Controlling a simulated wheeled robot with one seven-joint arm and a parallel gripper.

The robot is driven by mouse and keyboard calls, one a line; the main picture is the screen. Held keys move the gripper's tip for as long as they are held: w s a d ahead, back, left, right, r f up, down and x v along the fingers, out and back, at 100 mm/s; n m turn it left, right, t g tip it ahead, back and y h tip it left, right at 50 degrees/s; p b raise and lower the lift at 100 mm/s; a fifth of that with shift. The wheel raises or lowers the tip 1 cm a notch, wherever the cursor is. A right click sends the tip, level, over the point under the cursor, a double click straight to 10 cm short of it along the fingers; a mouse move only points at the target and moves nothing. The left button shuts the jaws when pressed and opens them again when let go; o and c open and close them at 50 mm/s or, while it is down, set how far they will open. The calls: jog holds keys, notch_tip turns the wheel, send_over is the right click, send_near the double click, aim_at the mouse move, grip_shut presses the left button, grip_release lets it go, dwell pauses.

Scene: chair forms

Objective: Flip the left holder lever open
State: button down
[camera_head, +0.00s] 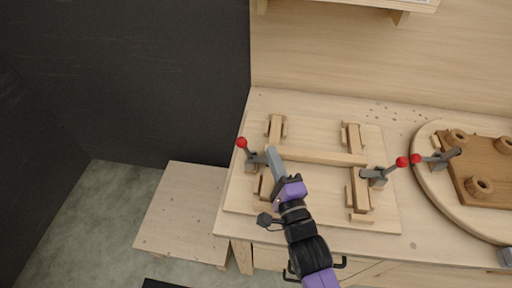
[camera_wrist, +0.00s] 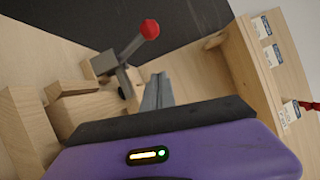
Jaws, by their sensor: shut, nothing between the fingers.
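The left holder lever (camera_head: 246,149) has a grey arm with a red ball end and stands on the left edge of a wooden form board (camera_head: 330,207). In the wrist view the lever (camera_wrist: 133,46) rises at a tilt from its grey clamp base, with its red knob at the top. My gripper (camera_head: 272,154) is shut and empty, with its fingers just right of the lever's base. In the wrist view the grey fingertips (camera_wrist: 157,90) are close to the lever's right side; I cannot tell whether they touch it.
A second red-knobbed lever (camera_head: 390,170) is on the board's right side. A round wooden board (camera_head: 432,187) with another clamp lies further right. Wooden bars and blocks (camera_head: 325,157) sit on the form board. A low wooden side table (camera_head: 180,212) stands to the left, and a shelf (camera_head: 360,4) is above.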

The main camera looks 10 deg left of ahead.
jog(key=shift+p+x, duration=0.35)
jog(key=shift+x, duration=0.4)
jog(key=shift+a, duration=0.1)
jog(key=shift+s+a+r+b, duration=0.15)
jog(key=shift+a+b, duration=0.65)
jog(key=shift+b, duration=0.95)
jog(key=shift+s+a+r+b, duration=0.1)
jog(key=shift+a+b, duration=0.3)
jog(key=shift+a, duration=0.15)
jog(key=shift+s+a+r+b, duration=0.1)
jog(key=shift+a+b, duration=0.25)
jog(key=shift+a, duration=0.15)
